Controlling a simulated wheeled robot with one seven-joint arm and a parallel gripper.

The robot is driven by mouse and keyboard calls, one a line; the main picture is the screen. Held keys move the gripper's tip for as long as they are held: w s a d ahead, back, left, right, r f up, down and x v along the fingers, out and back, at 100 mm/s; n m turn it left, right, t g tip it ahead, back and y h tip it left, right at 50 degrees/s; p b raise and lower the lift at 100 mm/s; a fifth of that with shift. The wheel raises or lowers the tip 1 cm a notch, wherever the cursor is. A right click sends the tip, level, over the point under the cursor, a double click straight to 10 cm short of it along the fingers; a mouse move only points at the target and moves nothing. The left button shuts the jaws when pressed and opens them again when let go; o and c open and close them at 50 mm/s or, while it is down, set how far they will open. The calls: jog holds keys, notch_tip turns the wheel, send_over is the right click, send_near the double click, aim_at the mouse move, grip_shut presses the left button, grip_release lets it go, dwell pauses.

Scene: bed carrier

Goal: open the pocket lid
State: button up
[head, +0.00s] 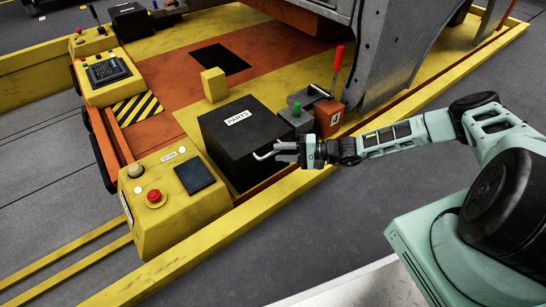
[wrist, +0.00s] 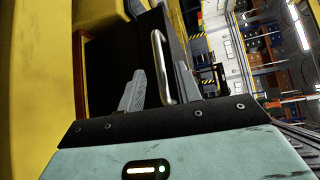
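The pocket is a black box (head: 252,135) with a white PARTS label on its lid (head: 237,118). The lid looks shut. A pale metal bar handle (head: 263,155) sticks out from the box's near side; it also shows in the wrist view (wrist: 162,65), standing between my fingers. My gripper (head: 283,152) is at this handle, just off the box's near right side. In the wrist view my gripper (wrist: 160,88) is open, with a finger on each side of the handle and gaps visible. Whether a finger touches the handle I cannot tell.
A yellow control box (head: 170,200) with a red button stands left of the pocket. A red lever (head: 337,70) on an orange block and a green-knobbed grey block (head: 297,115) stand just behind my gripper. A yellow rail (head: 290,185) runs below it. Grey floor is clear in front.

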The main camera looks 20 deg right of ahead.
aim_at(275, 152)
jog(key=shift+b+x, duration=0.5)
jog(key=shift+x, duration=1.25)
grip_shut()
jog(key=shift+r, duration=0.1)
